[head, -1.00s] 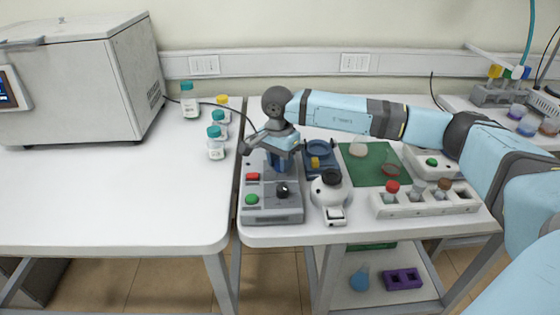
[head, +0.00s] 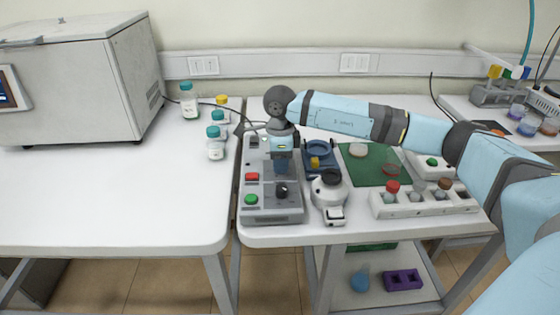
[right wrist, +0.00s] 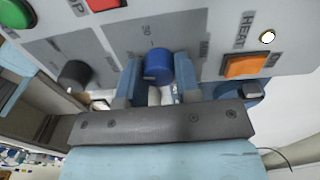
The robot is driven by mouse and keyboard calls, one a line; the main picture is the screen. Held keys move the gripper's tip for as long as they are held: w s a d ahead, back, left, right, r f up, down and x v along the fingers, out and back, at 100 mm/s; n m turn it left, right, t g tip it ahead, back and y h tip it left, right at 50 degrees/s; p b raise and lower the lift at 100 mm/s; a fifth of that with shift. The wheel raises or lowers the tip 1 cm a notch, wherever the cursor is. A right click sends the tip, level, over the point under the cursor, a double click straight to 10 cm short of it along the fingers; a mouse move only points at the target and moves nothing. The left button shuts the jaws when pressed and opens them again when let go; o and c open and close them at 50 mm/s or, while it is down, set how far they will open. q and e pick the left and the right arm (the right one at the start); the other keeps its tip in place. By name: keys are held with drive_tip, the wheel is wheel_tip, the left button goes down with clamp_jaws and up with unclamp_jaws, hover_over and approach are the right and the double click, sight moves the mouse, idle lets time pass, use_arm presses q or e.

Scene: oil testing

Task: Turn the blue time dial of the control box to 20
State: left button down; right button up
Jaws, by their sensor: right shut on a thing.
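The grey control box (head: 272,210) stands at the front left of the right-hand table. The blue time dial (right wrist: 158,66) sits on its panel in the right wrist view, and in the head view my gripper mostly covers it. My right gripper (right wrist: 159,88) is shut on the dial, one finger on each side; it also shows from above in the head view (head: 281,166). Printed scale marks show beside the dial, but I cannot read which value it points to. My left gripper is not in view.
The box also carries a black knob (right wrist: 75,73), a green button (right wrist: 15,12), a red button (right wrist: 104,4) and an orange HEAT button (right wrist: 245,65). A white round device (head: 328,196) stands just right of the box. The left table (head: 110,205) is largely clear.

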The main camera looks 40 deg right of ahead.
drive_tip(key=shift+m, duration=0.8)
drive_tip(key=o, duration=0.9)
drive_tip(key=shift+o, duration=0.2)
wheel_tip(320, 180, up, 14)
drive_tip(key=shift+w+d, duration=0.15)
drive_tip(key=shift+d, duration=0.05)
drive_tip(key=shift+f, duration=0.15)
